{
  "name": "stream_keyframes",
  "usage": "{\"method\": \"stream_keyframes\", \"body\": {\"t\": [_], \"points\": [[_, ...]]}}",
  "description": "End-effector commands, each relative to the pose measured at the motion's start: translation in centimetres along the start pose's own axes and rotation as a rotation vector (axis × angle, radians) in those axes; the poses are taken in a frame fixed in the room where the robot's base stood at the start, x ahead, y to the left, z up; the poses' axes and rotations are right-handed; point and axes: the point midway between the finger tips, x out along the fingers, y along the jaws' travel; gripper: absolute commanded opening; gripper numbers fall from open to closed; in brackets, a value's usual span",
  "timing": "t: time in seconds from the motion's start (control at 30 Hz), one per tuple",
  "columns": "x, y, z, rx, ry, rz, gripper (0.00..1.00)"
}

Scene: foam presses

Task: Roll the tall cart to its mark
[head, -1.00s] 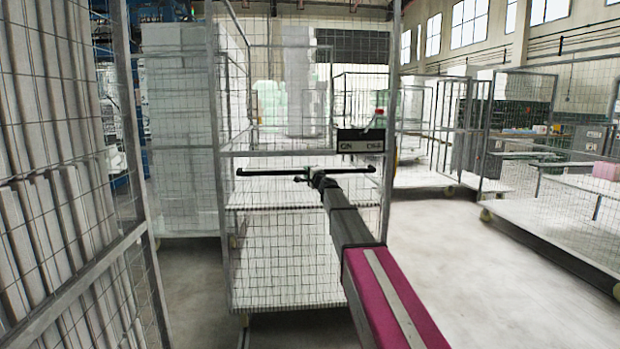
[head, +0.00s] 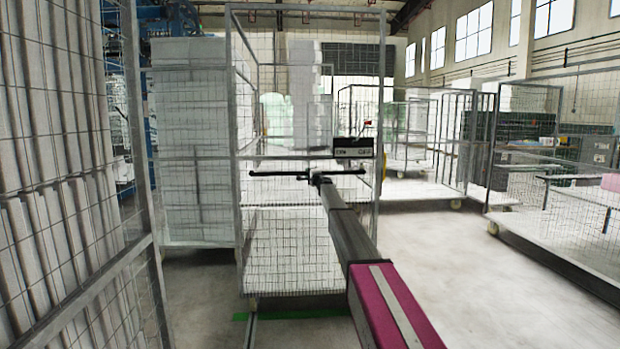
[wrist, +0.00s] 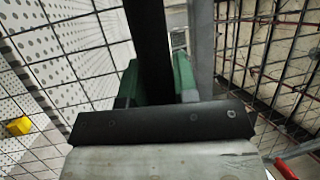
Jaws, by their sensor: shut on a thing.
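The tall cart (head: 238,120) is a grey wire-mesh cage on castors, upright in the middle of the head view, with white shelves inside. A black handle bar (head: 275,173) runs across its near side. My gripper (head: 317,178) is shut on this bar near its middle. In the wrist view the bar (wrist: 150,45) passes between the green fingers of my gripper (wrist: 158,78). A green stripe (head: 300,314) lies on the floor at the cart's near lower edge. The rest of any floor mark is hidden under or behind the cart.
A mesh cage with white foam sheets (head: 70,225) stands close on the left. A tall white stack (head: 195,140) is just left of the cart.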

Motion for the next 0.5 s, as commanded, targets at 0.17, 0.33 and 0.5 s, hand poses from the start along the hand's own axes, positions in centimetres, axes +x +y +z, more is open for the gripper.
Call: {"method": "stream_keyframes", "body": {"t": [0.17,0.33,0.5], "points": [[2.6,0.9,-1.2,-0.001,0.003,0.004,0.0],[3.8,1.2,-1.7,-0.001,0.003,0.004,0.0],[4.2,1.3,-1.9,-0.001,0.003,0.004,0.0]]}}
